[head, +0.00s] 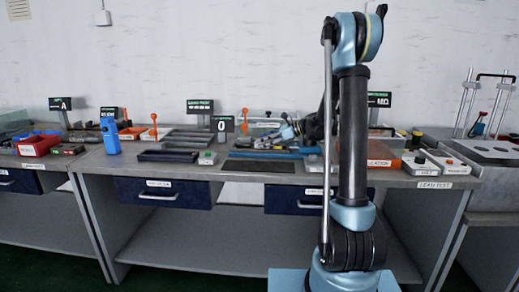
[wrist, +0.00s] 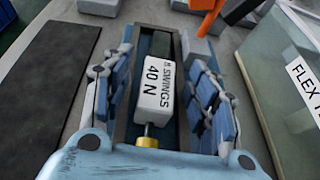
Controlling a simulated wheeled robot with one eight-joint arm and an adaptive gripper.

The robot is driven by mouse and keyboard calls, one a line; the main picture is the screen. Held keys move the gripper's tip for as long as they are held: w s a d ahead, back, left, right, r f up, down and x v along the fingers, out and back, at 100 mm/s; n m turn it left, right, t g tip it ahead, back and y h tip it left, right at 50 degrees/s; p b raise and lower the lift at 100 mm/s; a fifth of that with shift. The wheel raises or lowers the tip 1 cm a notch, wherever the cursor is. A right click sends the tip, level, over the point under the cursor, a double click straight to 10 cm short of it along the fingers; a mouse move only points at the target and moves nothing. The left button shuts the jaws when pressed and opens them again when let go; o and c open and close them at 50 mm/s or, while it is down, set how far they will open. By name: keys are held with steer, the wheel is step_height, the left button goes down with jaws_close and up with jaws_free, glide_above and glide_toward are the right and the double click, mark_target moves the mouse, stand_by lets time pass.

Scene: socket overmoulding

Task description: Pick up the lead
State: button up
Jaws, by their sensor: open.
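My gripper (wrist: 157,75) is open in the wrist view, its two jointed fingers spread apart. Between them is a white block (wrist: 154,88) printed "8 SWINGS 40 N", with a brass-coloured end (wrist: 148,141) towards the camera. The block lies over a dark channel between pale blue rails; I cannot tell whether the fingers touch it. In the head view, my gripper (head: 290,130) is over the middle of the bench, partly hidden by my arm. I cannot make out a lead clearly in either view.
A dark mat (wrist: 48,75) lies left of my gripper. A clear-walled box labelled "FLEX T" (wrist: 275,75) stands close on the right, and an orange part (wrist: 208,14) lies beyond.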

steer(key=shift+a+f, duration=0.1)
steer(key=shift+a, duration=0.1)
steer(key=shift+c, duration=0.3)
steer(key=c, duration=1.1)
